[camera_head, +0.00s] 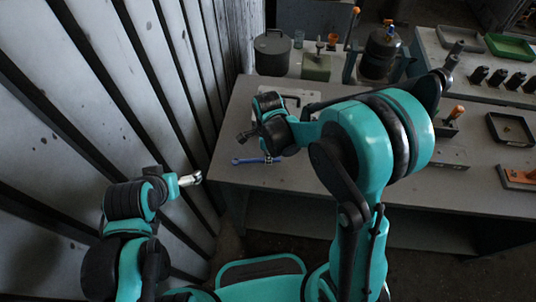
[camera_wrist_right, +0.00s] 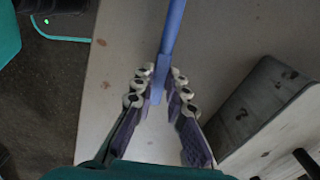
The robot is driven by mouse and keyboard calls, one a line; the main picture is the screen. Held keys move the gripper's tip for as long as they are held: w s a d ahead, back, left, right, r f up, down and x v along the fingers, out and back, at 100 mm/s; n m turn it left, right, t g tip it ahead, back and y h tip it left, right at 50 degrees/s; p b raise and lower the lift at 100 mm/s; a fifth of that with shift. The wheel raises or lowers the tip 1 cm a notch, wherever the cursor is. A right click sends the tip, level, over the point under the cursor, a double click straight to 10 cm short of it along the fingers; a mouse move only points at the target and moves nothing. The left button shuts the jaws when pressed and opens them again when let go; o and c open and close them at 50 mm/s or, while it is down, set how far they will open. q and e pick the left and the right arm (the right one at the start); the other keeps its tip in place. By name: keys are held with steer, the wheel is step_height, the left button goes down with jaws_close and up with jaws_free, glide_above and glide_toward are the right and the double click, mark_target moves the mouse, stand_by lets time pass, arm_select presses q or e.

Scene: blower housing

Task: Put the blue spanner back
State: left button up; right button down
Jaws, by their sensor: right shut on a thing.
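The blue spanner (camera_head: 247,161) shows at the left part of the grey table, its open end to the left; part of it is hidden by my right gripper. In the right wrist view, its blue handle (camera_wrist_right: 168,45) runs up from between the fingers. My right gripper (camera_wrist_right: 157,88) is shut on the handle, close above the tabletop; I cannot tell whether the spanner touches the table. My left gripper (camera_head: 190,179) is off the table, beside the slatted wall, with nothing seen in it; its fingers are too small to read.
The grey table (camera_head: 225,135) has a bare front left area. A wooden-looking block (camera_wrist_right: 265,120) stands right of the gripper in the wrist view. A dark pot (camera_head: 272,55) and a green container (camera_head: 316,67) stand at the back. A black tray (camera_head: 510,128) lies at the right. The slatted wall (camera_head: 120,110) is close on the left.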

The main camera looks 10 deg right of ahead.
steer(key=shift+f+b, duration=0.5)
steer(key=shift+f, duration=0.15)
stand_by(0.3)
steer(key=c, duration=1)
jaws_free()
steer(key=shift+r, duration=0.1)
steer(key=shift+r+p, duration=2.95)
steer(key=shift+r, duration=1.05)
steer(key=shift+s+f, duration=0.1)
